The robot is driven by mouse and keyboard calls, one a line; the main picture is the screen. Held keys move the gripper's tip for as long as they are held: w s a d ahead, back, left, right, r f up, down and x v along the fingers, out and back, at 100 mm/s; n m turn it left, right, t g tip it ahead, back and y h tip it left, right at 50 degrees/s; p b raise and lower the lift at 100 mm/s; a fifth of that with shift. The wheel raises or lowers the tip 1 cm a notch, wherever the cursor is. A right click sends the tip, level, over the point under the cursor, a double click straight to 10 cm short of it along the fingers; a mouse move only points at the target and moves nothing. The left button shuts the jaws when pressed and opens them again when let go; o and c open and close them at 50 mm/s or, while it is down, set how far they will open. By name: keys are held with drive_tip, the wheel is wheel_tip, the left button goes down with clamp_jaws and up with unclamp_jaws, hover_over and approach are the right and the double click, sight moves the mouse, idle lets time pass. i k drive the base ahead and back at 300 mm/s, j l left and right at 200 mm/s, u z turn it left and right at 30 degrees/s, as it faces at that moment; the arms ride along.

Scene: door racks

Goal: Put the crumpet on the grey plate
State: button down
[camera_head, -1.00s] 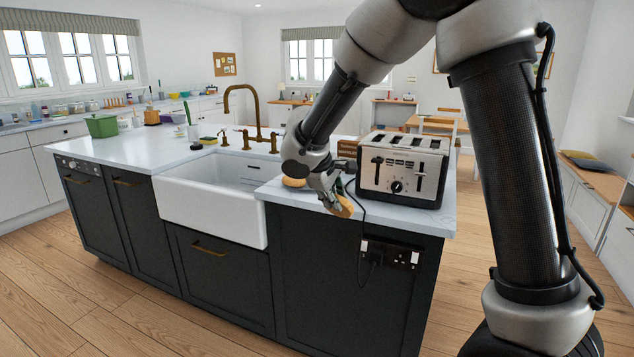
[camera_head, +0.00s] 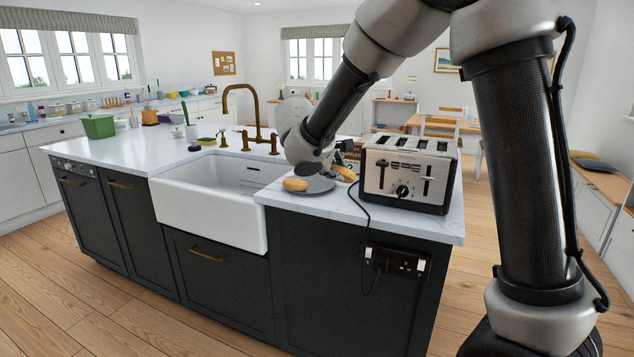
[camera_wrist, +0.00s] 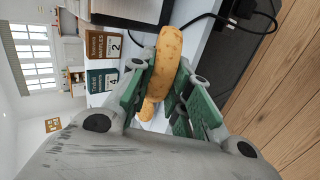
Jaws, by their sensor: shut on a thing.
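A golden-brown crumpet (camera_wrist: 165,62) is held on edge between the green finger pads of my gripper (camera_wrist: 165,95) in the wrist view. In the head view the crumpet (camera_head: 345,173) shows just right of my wrist, over the right part of the grey plate (camera_head: 322,184). I cannot tell whether it touches the plate. My gripper (camera_head: 335,172) is mostly hidden behind my wrist there. Another round bread piece (camera_head: 295,184) lies at the plate's left side. It also shows beyond the held crumpet in the wrist view (camera_wrist: 147,109).
A steel and black toaster (camera_head: 408,172) stands close to the right of the plate, its cord hanging over the counter's front edge to a socket (camera_head: 397,262). The white sink (camera_head: 212,205) is to the left.

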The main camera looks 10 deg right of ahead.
sight(318, 186)
drive_tip(key=i, duration=0.85)
